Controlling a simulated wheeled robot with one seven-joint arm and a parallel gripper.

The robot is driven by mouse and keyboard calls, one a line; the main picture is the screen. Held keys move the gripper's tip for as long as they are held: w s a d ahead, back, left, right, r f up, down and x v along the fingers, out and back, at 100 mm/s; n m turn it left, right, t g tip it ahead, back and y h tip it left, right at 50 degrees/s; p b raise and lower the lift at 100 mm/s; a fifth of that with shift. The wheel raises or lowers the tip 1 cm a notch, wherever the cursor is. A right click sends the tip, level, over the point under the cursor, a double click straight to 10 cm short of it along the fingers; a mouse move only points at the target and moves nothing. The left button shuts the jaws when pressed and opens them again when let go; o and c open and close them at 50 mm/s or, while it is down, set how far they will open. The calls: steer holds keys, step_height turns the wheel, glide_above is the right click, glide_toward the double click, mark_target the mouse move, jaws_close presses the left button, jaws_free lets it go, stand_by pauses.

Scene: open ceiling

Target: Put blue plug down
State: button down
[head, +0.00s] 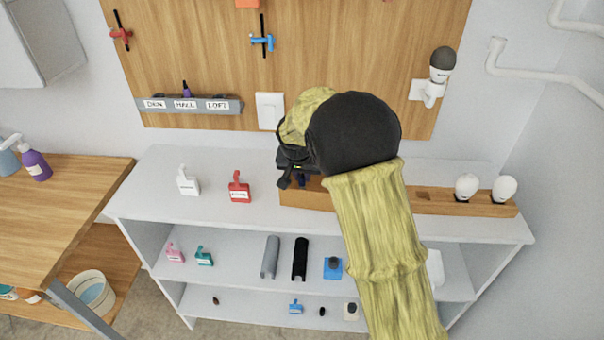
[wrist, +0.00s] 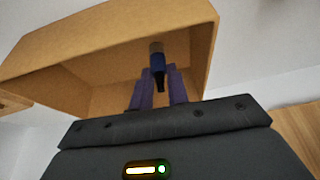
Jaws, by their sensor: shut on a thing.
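My gripper (head: 296,181) is at the left end of a long wooden tray (head: 455,203) on top of the white shelf unit. In the wrist view my gripper (wrist: 158,78) is shut on a small dark blue plug (wrist: 157,62) with a brownish end. The plug points away from the fingers, in front of the wooden tray's wall (wrist: 100,50). I cannot tell whether the plug touches the tray. In the head view my arm and hand hide most of the plug and the middle of the tray.
White bulbs (head: 467,186) stand at the tray's right end. A red tagged item (head: 239,188) and a white one (head: 188,181) stand left of my gripper. The shelf top (head: 150,205) has free room at the left. A wooden panel (head: 350,50) rises behind.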

steer(key=shift+f, duration=0.15)
steer(key=c, duration=1.4)
jaws_free()
steer(key=shift+o, duration=0.2)
steer(key=v, duration=1.2)
steer(key=shift+w, duration=0.1)
